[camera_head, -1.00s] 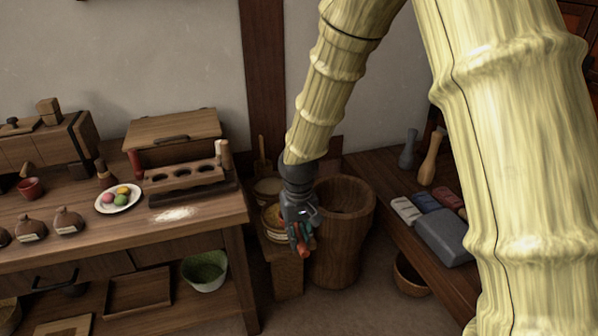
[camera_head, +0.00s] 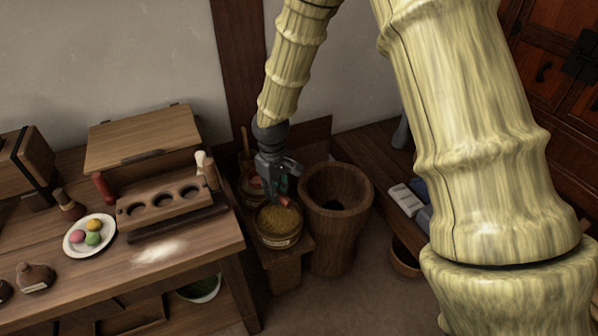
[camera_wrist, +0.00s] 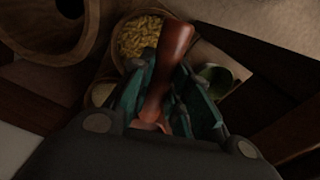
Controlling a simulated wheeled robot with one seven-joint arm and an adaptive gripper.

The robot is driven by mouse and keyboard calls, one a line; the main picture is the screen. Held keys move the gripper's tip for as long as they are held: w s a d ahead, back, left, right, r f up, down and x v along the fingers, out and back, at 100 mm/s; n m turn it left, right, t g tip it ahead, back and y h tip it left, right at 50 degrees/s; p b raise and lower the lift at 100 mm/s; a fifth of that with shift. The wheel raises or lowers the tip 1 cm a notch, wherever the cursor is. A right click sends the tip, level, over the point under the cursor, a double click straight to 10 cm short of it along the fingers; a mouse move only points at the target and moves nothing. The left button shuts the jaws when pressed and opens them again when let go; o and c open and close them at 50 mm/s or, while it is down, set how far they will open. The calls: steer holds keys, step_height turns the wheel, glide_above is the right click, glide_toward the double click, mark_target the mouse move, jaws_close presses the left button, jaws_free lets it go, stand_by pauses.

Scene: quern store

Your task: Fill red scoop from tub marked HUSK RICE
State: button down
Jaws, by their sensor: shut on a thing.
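My gripper (camera_head: 281,186) is shut on the red scoop (camera_wrist: 172,50), whose reddish handle runs between the fingers in the wrist view. In the head view only a small red part of the scoop (camera_head: 284,200) shows below the fingers. A round tub (camera_head: 280,241) of golden-brown grain stands below my gripper, with a pale label on its front that is too small to read. The same grain (camera_wrist: 138,36) shows in the wrist view, just beyond the scoop. I cannot tell whether the scoop touches the grain, and its bowl is not clearly visible.
A deep wooden mortar (camera_head: 352,235) stands close to the right of the tub. Another tub (camera_head: 251,186) is partly hidden behind my gripper. The tubs stand on a low wooden stand (camera_head: 286,268). The workbench (camera_head: 110,262) with a macaron plate (camera_head: 72,251) is at the left.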

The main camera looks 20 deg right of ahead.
steer(key=w+d+f+n+p, duration=0.3)
steer(key=d+n+p, duration=0.6)
steer(key=n+p, duration=0.6)
steer(key=p, duration=0.7)
steer(key=shift+f, duration=0.4)
steer(key=shift+w+h+b, duration=0.1)
steer(key=shift+h+b, duration=0.5)
steer(key=shift+f+h+b, duration=0.15)
steer(key=shift+h+b, duration=0.25)
steer(key=shift+b, duration=0.25)
steer(key=shift+d+f+h+b, duration=0.15)
steer(key=shift+h+b, duration=1.65)
steer(key=shift+b, duration=0.75)
steer(key=shift+t+h+b, duration=0.3)
steer(key=shift+h+b, duration=0.2)
steer(key=shift+b, duration=0.2)
